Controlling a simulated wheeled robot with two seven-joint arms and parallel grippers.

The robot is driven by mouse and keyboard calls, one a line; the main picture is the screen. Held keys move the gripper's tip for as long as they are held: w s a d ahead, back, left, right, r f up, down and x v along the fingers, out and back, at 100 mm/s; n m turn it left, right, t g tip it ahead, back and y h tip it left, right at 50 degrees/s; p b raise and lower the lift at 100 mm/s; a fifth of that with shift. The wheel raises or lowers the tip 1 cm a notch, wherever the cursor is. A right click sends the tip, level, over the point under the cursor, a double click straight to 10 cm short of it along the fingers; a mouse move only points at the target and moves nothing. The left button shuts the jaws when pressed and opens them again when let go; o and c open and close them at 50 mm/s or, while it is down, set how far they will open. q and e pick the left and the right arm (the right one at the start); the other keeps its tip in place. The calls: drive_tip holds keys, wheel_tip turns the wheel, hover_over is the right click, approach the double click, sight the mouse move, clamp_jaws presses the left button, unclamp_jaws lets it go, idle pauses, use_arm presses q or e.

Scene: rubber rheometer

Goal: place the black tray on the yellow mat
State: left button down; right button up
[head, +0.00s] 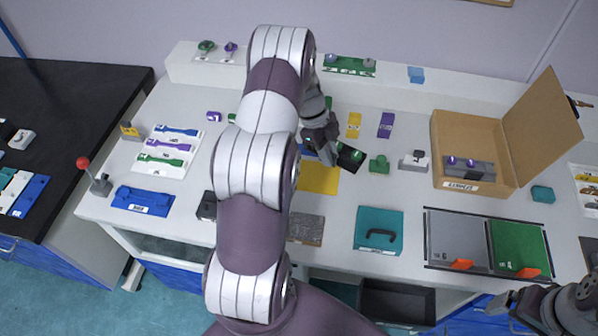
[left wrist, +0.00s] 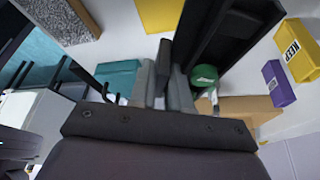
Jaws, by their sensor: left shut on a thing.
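My left gripper (head: 330,148) is shut on the black tray (head: 350,158), which it holds tilted near the back edge of the yellow mat (head: 318,179). In the left wrist view, the fingers of my left gripper (left wrist: 165,82) close on the edge of the black tray (left wrist: 232,32). The yellow mat (left wrist: 160,14) shows beyond it there, partly cut off by the frame. My arm hides the mat's left part in the head view. My right gripper (head: 508,304) is at the bottom right, away from both; its jaws are unclear.
A green weight-like object (head: 379,165) stands just right of the tray. A grey textured slab (head: 306,230) and a teal case (head: 379,231) lie in front. An open cardboard box (head: 470,185) stands at the right. White table is bare between mat and case.

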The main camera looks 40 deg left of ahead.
use_arm(q)
drive_tip(key=s+a+f, duration=0.1)
drive_tip(key=s+a+f+p, duration=0.1)
drive_tip(key=s+a, duration=0.1)
drive_tip(key=s+a+f, duration=0.2)
drive_tip(key=shift+a, duration=0.25)
drive_tip(key=shift+s+a+f+p, duration=0.1)
drive_tip(key=shift+s+f+p, duration=0.05)
drive_tip(key=shift+f+p, duration=0.2)
wheel_tip(320, 180, down, 4)
drive_tip(key=shift+r+p, duration=0.15)
drive_tip(key=shift+p, duration=0.3)
drive_tip(key=c, duration=1.5)
unclamp_jaws()
drive_tip(key=shift+f, duration=0.25)
drive_tip(key=o, duration=0.4)
